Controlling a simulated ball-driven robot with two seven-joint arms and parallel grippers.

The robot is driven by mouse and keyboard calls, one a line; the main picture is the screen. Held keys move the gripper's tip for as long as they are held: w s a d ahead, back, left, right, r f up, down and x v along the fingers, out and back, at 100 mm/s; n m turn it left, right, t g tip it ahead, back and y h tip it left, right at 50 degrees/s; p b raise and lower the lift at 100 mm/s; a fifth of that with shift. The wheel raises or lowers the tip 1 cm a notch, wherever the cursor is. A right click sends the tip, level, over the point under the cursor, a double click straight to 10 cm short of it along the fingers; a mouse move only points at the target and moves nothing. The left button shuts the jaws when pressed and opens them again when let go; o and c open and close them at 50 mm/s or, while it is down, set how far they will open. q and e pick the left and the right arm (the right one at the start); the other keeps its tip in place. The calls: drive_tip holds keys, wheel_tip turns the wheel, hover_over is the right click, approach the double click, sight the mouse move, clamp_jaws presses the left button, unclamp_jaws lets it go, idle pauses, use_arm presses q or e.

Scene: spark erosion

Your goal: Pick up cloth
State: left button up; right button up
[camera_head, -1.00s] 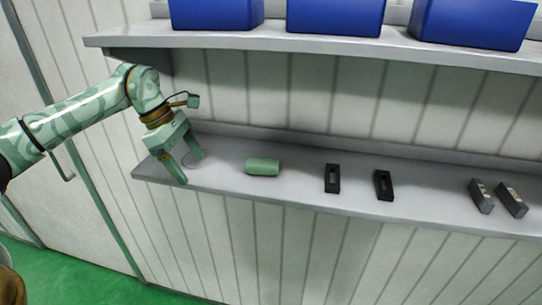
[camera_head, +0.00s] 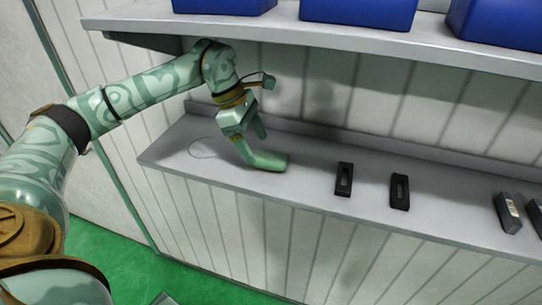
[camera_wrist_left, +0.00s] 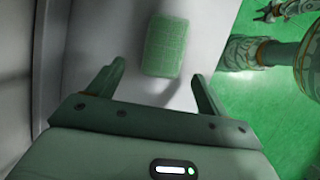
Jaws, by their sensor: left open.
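The cloth (camera_head: 269,160) is a small green folded or rolled piece lying on the lower grey shelf. My left gripper (camera_head: 252,147) is above and beside it, fingers pointing down, and hides part of it in the head view. In the left wrist view the cloth (camera_wrist_left: 165,46) lies ahead of the left gripper (camera_wrist_left: 158,80), between the lines of its two open fingers. The fingers are apart and hold nothing.
The lower shelf (camera_head: 310,167) also holds two black slotted blocks (camera_head: 344,179) (camera_head: 400,191) right of the cloth and grey blocks (camera_head: 509,212) at the far right. An upper shelf (camera_head: 330,36) with blue bins (camera_head: 358,12) overhangs behind. The shelf's left end is mostly clear.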

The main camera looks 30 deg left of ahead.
sight(269, 155)
use_arm(q)
drive_tip(key=d, duration=0.1)
drive_tip(key=d+f+p, duration=0.1)
drive_tip(key=d, duration=0.1)
drive_tip(key=shift+w+d+f+p, duration=0.15)
drive_tip(key=shift+w+f+p, duration=0.15)
drive_tip(key=shift+w+f, duration=0.1)
drive_tip(key=shift+d+f, duration=0.1)
drive_tip(key=shift+f, duration=0.3)
drive_tip(key=shift+c, duration=0.9)
drive_tip(key=c, duration=0.9)
